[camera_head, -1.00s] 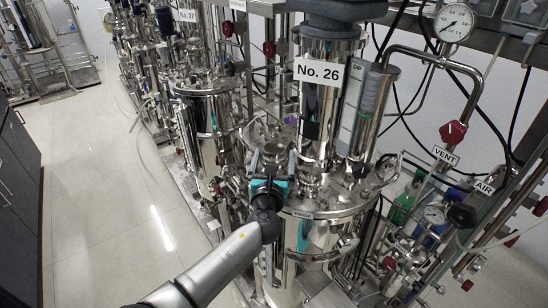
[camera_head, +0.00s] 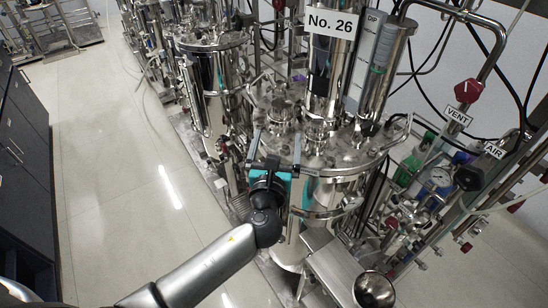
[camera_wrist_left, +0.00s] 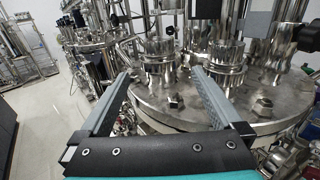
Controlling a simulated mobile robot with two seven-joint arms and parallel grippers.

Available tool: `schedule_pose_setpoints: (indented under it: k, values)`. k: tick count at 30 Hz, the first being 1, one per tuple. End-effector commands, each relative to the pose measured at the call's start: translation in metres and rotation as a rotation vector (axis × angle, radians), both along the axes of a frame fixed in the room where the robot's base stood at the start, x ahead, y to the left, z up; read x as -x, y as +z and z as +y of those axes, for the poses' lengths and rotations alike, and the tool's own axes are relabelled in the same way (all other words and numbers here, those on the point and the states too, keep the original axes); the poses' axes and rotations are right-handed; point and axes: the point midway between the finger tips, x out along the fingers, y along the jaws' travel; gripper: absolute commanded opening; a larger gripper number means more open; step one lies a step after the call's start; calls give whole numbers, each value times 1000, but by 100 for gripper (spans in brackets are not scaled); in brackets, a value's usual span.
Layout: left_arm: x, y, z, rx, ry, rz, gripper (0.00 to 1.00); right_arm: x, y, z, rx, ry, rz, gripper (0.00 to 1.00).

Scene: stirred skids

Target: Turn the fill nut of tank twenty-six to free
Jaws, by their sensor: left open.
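Tank twenty-six (camera_head: 338,190) is a steel vessel under the "No. 26" sign (camera_head: 332,23). Its round lid (camera_wrist_left: 150,107) carries several steel fittings and hex nuts. A ribbed port fitting (camera_wrist_left: 158,68) stands between my left fingers in the wrist view, beyond their tips. A second port fitting (camera_wrist_left: 222,68) stands just right of the right finger. A hex nut (camera_wrist_left: 263,107) sits on the lid further right. I cannot tell which is the fill nut. My left gripper (camera_head: 277,145) is open and empty at the lid's near left edge; its fingers also show in the wrist view (camera_wrist_left: 161,76). My right gripper is not visible.
Another tank (camera_head: 208,85) stands close on the left. A VENT pipe with a red valve handle (camera_head: 468,91), an AIR label (camera_head: 494,151) and a gauge (camera_head: 440,177) crowd the right. A steel bowl (camera_head: 374,290) is at the bottom. The floor (camera_head: 120,190) at left is clear.

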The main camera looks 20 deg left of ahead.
Motion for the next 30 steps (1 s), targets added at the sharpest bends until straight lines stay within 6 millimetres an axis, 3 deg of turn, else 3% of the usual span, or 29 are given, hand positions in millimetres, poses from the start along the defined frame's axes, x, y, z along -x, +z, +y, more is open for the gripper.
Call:
schedule_pose_setpoints:
  k: [3,9,23,26,30]
  values:
    - [22,-2,-4,1,-1,2,100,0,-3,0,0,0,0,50]
    - [44,-1,-8,0,0,1,100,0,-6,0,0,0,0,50]
    - [52,0,-10,0,0,0,100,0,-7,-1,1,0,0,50]
    - [53,-9,-6,38,-4,16,100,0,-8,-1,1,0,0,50]
    - [62,-46,14,240,-22,87,100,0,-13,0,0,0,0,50]
